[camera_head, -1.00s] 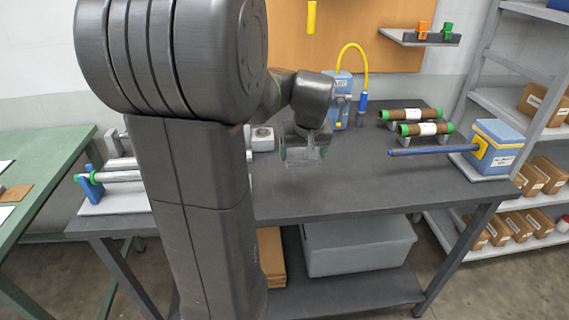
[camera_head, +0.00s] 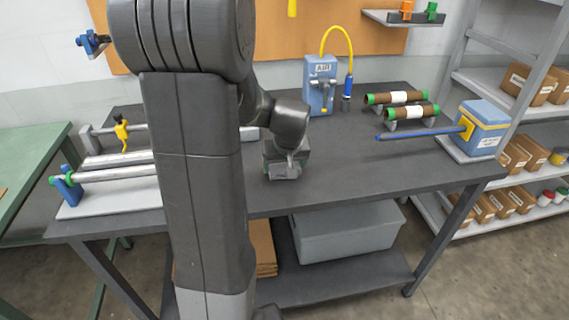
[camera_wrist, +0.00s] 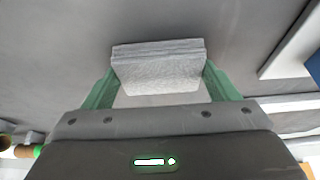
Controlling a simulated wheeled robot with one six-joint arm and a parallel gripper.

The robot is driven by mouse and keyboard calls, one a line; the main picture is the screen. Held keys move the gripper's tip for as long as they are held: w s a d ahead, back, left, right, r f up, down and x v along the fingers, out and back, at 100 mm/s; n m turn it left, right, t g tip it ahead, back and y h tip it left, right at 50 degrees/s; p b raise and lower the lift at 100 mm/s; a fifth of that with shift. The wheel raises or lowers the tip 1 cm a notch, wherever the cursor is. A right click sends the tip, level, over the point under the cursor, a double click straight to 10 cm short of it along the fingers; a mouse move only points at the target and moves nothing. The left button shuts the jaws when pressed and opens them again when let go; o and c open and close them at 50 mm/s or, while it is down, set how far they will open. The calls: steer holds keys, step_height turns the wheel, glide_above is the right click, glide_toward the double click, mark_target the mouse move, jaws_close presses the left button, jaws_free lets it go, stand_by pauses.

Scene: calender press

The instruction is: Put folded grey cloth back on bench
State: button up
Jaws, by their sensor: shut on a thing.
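The folded grey cloth (camera_wrist: 160,72) is held between the two green fingers of my gripper (camera_wrist: 157,82) in the wrist view. One finger presses on each side of it. In the head view my gripper (camera_head: 286,166) is low over the middle of the dark bench top (camera_head: 345,165), and the grey cloth (camera_head: 285,172) shows at its fingertips. The cloth is at or just above the bench surface; I cannot tell whether it touches. My own arm hides part of the bench to the left.
A roller press (camera_head: 105,172) stands on the bench's left. An AIR box (camera_head: 320,85) with a yellow hose is at the back. Two brown rolls (camera_head: 412,112), a blue rod (camera_head: 415,135) and a blue box (camera_head: 480,128) are at right. The bench's front middle is clear.

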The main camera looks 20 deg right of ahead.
steer(key=o, duration=0.8)
steer(key=shift+f, duration=0.1)
steer(key=shift+r, duration=0.3)
steer(key=v, duration=1.2)
steer(key=shift+s+f, duration=0.15)
